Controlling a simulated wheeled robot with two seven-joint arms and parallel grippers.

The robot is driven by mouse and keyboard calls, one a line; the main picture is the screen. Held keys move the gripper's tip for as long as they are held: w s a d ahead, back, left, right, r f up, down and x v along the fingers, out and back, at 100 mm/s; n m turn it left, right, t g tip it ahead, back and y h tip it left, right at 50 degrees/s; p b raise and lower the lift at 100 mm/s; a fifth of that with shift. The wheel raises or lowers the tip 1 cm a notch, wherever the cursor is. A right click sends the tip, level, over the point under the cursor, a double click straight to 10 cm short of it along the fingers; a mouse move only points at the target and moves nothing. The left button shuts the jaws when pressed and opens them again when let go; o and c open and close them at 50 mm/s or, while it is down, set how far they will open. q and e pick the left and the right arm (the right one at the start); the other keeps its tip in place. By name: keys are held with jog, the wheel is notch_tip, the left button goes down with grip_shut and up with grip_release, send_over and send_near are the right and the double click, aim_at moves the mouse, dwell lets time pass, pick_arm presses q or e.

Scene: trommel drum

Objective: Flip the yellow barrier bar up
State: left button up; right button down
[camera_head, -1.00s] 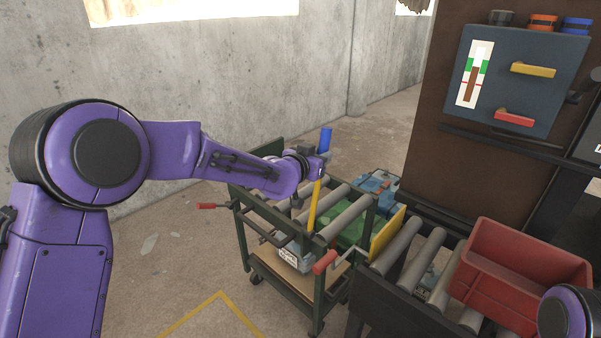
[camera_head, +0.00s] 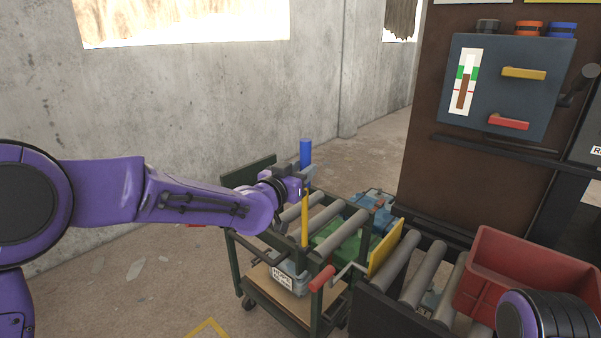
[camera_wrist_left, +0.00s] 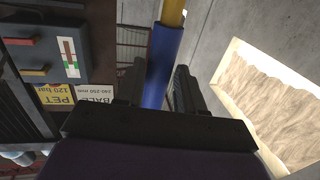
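The yellow barrier bar (camera_head: 305,222) stands nearly upright on the near side of the roller cart, with a blue sleeve (camera_head: 305,153) at its top. My left gripper (camera_head: 308,178) is at the lower part of the sleeve and hides where blue meets yellow. In the left wrist view the blue sleeve (camera_wrist_left: 162,62) runs between the two fingers of my left gripper (camera_wrist_left: 161,75), with the yellow part beyond it. The fingers are close to the sleeve on both sides; whether they press on it is unclear. My right gripper is out of view.
The green-framed cart (camera_head: 314,312) has grey rollers (camera_head: 347,232) and a red handle (camera_head: 321,279). A yellow plate (camera_head: 386,247) and a red bin (camera_head: 520,278) are to the right. A control panel (camera_head: 512,85) hangs behind. Open floor lies left of the cart.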

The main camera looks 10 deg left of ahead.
pick_arm(q)
jog(key=shift+o, duration=0.9)
jog(key=shift+s, duration=0.1)
jog(key=b+v, duration=0.2)
jog(key=v, duration=0.8)
jog(key=shift+s, duration=0.25)
jog(key=shift+a, duration=0.1)
